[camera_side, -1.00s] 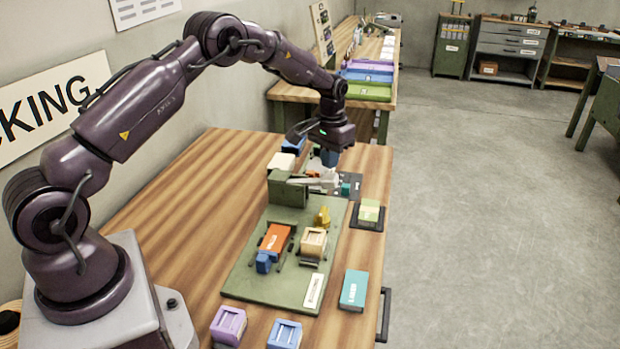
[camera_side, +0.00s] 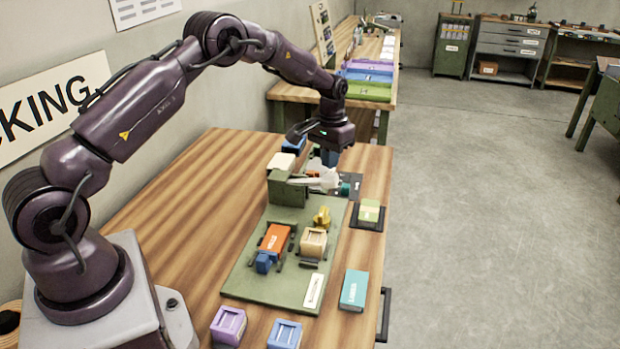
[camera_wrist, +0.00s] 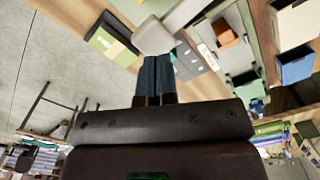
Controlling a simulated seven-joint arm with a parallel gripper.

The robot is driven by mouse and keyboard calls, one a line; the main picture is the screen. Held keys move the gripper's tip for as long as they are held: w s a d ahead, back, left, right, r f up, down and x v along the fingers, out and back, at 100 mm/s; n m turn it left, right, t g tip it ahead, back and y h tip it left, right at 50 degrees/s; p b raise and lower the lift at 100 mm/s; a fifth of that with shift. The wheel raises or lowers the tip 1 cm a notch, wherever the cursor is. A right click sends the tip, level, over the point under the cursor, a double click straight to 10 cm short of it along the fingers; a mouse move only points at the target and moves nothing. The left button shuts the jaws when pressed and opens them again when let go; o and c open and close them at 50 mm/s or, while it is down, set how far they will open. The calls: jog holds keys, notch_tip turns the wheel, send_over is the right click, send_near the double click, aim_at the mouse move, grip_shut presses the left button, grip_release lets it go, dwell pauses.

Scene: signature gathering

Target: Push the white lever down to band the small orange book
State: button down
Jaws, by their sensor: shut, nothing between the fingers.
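The white lever (camera_side: 318,183) reaches to the right from the green press housing (camera_side: 287,189) in the side view. Its pale end (camera_wrist: 153,37) lies just beyond my fingertips in the wrist view. My gripper (camera_side: 329,158) is shut and empty, pointing down right at the lever's outer end. I cannot tell if it touches. The small orange book (camera_side: 275,237) lies on the green base board (camera_side: 245,278) in front of the housing, with a blue piece (camera_side: 264,262) at its near end.
A tan block (camera_side: 313,242) and a yellow piece (camera_side: 321,216) stand on the board beside the orange book. A green book (camera_side: 369,211) and a teal book (camera_side: 354,289) lie to the right. Purple (camera_side: 228,325) and blue (camera_side: 284,334) blocks stand in front. The table's left side is clear.

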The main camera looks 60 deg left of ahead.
aim_at(329, 175)
jog(key=shift+f, duration=3.7)
dwell(0.5)
jog(key=shift+r, duration=4.6)
